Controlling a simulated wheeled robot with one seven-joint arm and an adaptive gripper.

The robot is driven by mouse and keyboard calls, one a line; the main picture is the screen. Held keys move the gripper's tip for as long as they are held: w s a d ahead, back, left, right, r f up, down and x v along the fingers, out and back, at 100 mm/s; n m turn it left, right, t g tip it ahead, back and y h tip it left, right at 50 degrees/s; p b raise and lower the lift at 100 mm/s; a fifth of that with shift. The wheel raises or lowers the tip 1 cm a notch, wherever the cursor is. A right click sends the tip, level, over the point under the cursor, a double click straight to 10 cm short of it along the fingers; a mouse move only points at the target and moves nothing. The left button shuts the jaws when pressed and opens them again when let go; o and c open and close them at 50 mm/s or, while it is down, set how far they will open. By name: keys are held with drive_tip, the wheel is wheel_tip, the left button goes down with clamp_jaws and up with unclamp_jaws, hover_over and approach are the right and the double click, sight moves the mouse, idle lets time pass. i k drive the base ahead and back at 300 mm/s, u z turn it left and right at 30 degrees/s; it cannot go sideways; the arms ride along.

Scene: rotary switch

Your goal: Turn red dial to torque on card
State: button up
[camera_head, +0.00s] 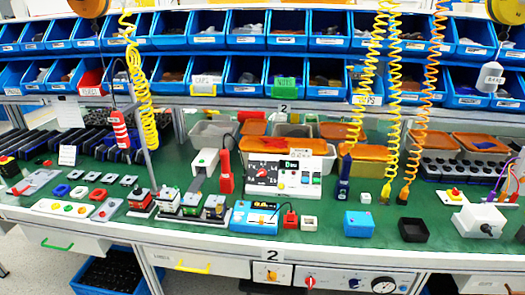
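A small red dial (309,282) sits on a pale panel on the bench's front edge, below the green work surface. Its exact pointer angle is too small to tell. A white control box (297,178) stands on the bench above it, with a dark dial face, a small display and several coloured buttons. A small red mark shows on the dark dial face (266,171). A small white card (67,155) stands at the left of the bench; its writing is too small to read. I cannot tell which item is the torque card. My gripper is not in view.
An orange-yellow switch (272,276) is left of the red dial, and a round gauge (383,285) is right of it. A blue box with a display (254,217) is on the green bench (335,236). Coiled yellow hoses (394,85) hang down. Blue bins fill the back racks.

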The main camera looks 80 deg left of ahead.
sight(261, 173)
drive_tip(key=u, duration=2.55)
